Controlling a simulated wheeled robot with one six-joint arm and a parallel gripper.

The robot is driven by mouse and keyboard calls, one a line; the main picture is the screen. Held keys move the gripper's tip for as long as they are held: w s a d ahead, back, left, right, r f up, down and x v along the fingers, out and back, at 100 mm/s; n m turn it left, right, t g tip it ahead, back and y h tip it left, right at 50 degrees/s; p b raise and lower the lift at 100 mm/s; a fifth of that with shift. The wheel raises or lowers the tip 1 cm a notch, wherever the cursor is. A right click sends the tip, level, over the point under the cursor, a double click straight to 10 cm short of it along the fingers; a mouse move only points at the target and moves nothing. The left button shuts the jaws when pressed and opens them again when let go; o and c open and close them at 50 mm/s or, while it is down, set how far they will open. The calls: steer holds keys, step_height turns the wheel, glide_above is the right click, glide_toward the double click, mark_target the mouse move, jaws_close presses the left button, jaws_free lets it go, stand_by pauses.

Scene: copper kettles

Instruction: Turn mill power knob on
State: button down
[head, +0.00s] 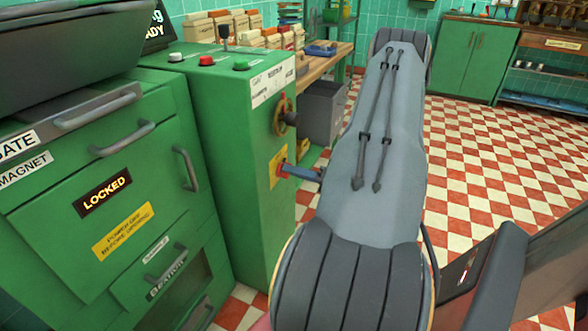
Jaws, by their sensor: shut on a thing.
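The green mill cabinet (215,130) stands at the left centre. On its right side face is a small red knob (280,169) on a yellow plate (273,180), which I take as the power knob. My gripper (288,170) reaches the knob from the right and is shut on it. The fingers are small in the picture, and the knob's exact turn angle cannot be made out. My grey arm hides much of the area to the right. A sign on the left green unit reads LOCKED (107,193).
A grey bin (320,112) stands behind. The checkered floor at right is open.

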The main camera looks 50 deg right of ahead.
steer(key=shift+m, duration=0.6)
steer(key=c, duration=1.7)
jaws_free()
steer(key=v, duration=0.7)
steer(key=shift+s+d+p, duration=0.15)
steer(key=shift+s+p, duration=0.15)
steer(key=shift+s, duration=0.1)
steer(key=shift+f, duration=0.1)
